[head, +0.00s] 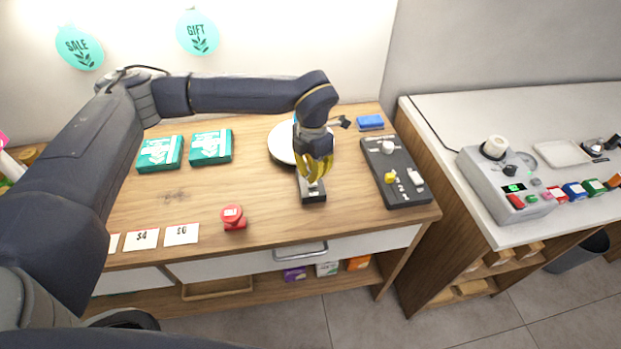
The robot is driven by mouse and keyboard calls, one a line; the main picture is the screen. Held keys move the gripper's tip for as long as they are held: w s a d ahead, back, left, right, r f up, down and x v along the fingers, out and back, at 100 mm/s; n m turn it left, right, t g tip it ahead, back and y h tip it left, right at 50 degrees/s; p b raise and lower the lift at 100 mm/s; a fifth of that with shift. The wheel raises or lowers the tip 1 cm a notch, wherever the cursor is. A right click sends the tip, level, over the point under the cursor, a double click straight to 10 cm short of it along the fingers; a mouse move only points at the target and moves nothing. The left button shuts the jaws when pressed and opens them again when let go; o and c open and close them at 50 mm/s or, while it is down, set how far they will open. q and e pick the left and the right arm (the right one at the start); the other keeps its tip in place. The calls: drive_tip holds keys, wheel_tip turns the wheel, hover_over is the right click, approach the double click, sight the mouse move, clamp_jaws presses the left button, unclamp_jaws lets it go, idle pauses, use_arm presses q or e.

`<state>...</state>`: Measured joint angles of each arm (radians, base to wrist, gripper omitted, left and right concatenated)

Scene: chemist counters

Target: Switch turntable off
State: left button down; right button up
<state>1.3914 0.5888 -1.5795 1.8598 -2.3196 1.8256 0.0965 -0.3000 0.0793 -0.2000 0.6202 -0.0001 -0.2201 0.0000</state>
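The turntable's white round plate (280,146) lies on the wooden counter, partly hidden behind my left gripper and forearm. A small dark box (313,197) with a pale part on top sits in front of the plate; it looks like the turntable's switch box. My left gripper (315,182), with yellow fingers, points down over this box. Its fingertips are at or just above the pale part; contact and the finger gap cannot be made out. The switch position is hidden. My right gripper is not in view.
A dark panel (408,191) with knobs lies to the right, with a blue block (370,122) behind it. A red object (233,217), price cards (181,234) and teal boxes (211,147) are to the left. A grey device (497,181) stands on the right counter.

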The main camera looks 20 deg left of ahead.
use_arm(q)
drive_tip(key=shift+f, duration=1.75)
idle(1.1)
drive_tip(key=shift+r, duration=3.5)
